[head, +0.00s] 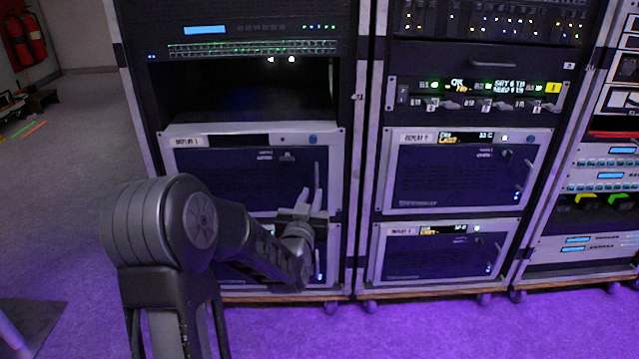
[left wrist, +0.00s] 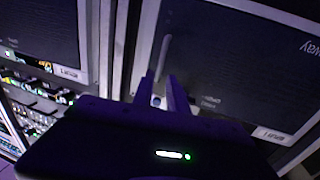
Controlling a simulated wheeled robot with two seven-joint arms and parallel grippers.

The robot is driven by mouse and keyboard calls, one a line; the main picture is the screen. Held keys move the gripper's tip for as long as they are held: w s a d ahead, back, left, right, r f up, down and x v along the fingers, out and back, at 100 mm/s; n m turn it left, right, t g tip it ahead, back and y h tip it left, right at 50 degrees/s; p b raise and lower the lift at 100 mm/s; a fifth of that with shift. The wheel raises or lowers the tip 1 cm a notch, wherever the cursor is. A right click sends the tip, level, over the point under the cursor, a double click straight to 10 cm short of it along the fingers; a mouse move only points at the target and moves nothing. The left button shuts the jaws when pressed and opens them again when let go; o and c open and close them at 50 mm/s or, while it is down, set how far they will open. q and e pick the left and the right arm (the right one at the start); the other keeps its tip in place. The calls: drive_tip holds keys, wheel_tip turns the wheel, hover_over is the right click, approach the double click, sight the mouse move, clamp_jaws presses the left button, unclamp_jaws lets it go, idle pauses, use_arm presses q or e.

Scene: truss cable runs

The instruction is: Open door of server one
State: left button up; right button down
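The server with a dark door and pale frame (head: 230,178) sits in the left rack; its label is too small to read surely. The door is shut. Its thin upright handle (head: 317,174) is at the door's right edge. My left gripper (head: 310,199) is at the lower end of this handle, its two fingers apart and pointing at the door. Nothing is seen gripped, and I cannot tell whether the fingers touch the handle. My right gripper is not in view.
Another server (head: 325,267) sits below, mostly hidden by my left arm. Two similar servers (head: 455,178) (head: 440,252) stand in the middle rack. An empty dark bay (head: 240,92) is above the left server. The purple floor (head: 450,330) in front is clear.

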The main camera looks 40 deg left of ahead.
sight(316, 182)
use_arm(q)
drive_tip(key=b+x, duration=0.1)
drive_tip(key=x, duration=0.5)
drive_tip(key=shift+w+a+f+b, duration=0.15)
drive_tip(key=shift+w+b, duration=0.15)
drive_tip(key=shift+b, duration=0.05)
drive_tip(key=shift+w+a, duration=0.25)
drive_tip(key=shift+w, duration=0.25)
clamp_jaws()
idle(0.7)
